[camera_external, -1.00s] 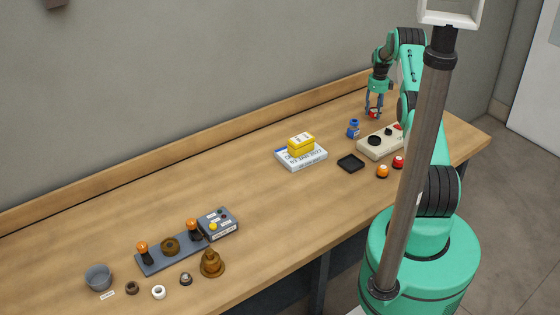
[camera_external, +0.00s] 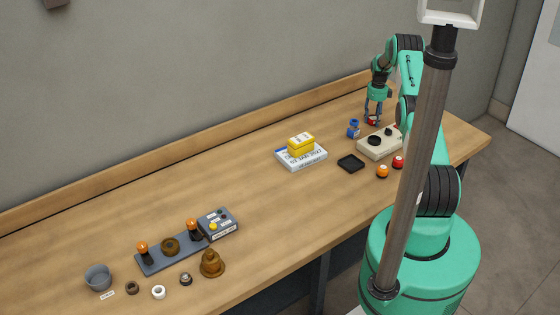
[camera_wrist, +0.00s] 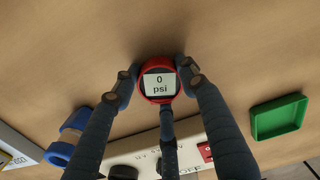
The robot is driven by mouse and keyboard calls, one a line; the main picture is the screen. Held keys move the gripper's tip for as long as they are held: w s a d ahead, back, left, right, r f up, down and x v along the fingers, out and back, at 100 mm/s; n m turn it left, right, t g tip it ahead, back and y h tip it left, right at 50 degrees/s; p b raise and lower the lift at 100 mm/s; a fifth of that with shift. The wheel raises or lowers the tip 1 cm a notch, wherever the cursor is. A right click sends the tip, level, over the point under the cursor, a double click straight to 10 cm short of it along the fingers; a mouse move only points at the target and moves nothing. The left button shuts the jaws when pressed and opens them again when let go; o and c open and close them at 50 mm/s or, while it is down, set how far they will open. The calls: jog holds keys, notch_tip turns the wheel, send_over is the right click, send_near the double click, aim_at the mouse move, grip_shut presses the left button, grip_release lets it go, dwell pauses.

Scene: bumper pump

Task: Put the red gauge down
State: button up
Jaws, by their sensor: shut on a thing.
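The red gauge (camera_wrist: 143,90) is round, with a white face reading "0 psi" toward the wrist camera. My gripper (camera_wrist: 158,84) is shut on it, with dark fingers at its left and right sides and another finger below it in the picture. In the external view the gauge (camera_external: 371,121) is a small red spot between the fingertips, at the far right of the bench, low over the wood. I cannot tell if it touches the bench.
A beige box with black knobs (camera_external: 372,151) is in front. A green tray (camera_wrist: 279,117) lies to the right in the wrist view. Bare wood (camera_wrist: 60,50) surrounds the gauge's far side.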

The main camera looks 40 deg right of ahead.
aim_at(362, 122)
jog(key=o, duration=1.3)
jog(key=shift+c, duration=0.2)
jog(key=shift+r, duration=0.15)
notch_tip(362, 122, up, 12)
